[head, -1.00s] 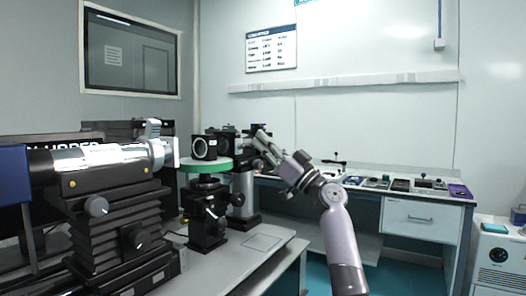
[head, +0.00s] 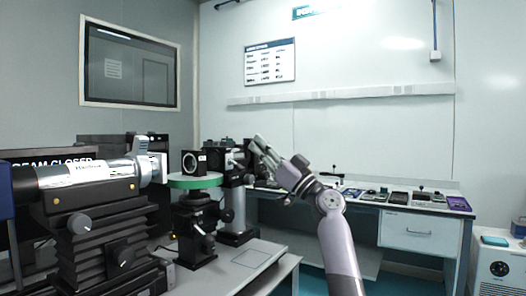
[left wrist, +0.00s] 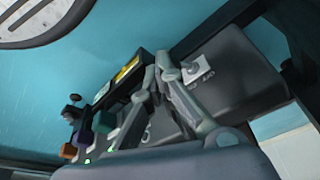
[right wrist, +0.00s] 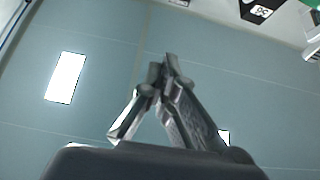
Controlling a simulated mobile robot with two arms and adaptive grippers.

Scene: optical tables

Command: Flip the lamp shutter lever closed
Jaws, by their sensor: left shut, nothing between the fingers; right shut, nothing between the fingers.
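The lamp (head: 88,174) is a silver cylinder with a label, lying level on a black stage at the left of the head view. A grey shutter lever (head: 142,147) stands up at its right end, beside a white block. A black display (head: 50,163) behind the lamp seems to read "BEAM CLOSED". My right gripper (head: 260,143) is shut and empty, raised well to the right of the lever and apart from it. Its fingers also show in the right wrist view (right wrist: 163,72). My left gripper (left wrist: 158,66) is shut and empty in the left wrist view and does not show in the head view.
A black framed optic (head: 193,162) stands on a round green-edged platform (head: 195,182) right of the lamp. A far bench (head: 410,208) carries several small devices. The near table's front right part (head: 232,262) is mostly bare.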

